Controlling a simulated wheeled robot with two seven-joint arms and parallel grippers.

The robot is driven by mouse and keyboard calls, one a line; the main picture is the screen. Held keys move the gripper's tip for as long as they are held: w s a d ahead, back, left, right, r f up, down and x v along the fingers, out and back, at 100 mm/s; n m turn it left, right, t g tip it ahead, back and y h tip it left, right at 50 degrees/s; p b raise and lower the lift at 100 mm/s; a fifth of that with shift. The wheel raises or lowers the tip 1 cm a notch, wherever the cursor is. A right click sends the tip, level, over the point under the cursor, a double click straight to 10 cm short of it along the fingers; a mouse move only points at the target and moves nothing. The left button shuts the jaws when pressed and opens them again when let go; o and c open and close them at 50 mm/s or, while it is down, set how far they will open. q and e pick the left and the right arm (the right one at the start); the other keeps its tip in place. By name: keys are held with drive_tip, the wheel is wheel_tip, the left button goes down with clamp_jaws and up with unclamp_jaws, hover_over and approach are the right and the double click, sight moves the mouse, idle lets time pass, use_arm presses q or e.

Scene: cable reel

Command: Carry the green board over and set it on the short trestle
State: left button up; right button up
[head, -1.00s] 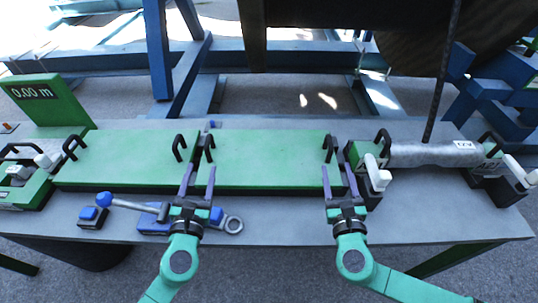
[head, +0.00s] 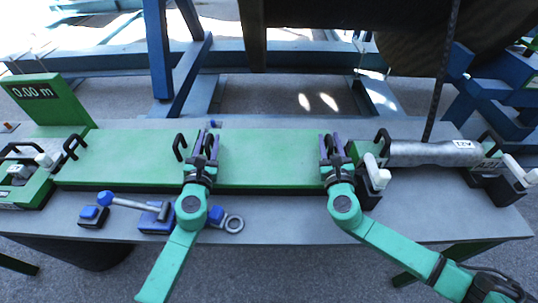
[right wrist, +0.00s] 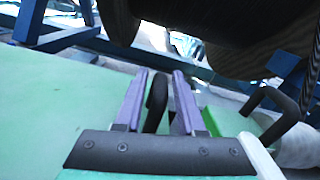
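The green board (head: 270,172) lies flat on the grey bench in the head view, with a black handle at each end. My left gripper (head: 207,142) is at its left handle, one finger on each side. My right gripper (head: 332,143) is at its right handle. In the right wrist view, that black handle (right wrist: 157,98) stands between the purple fingers of my right gripper (right wrist: 160,88), with a narrow gap beside it. The fingers partly hide both handles, and I cannot see contact at the left one. I cannot make out the short trestle.
Another green board section (head: 125,160) adjoins on the left. A metal cylinder in a clamp (head: 435,153) sits close on the right. Blue frames stand behind.

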use_arm(q)
clamp_jaws()
use_arm(e)
clamp_jaws()
idle(0.9)
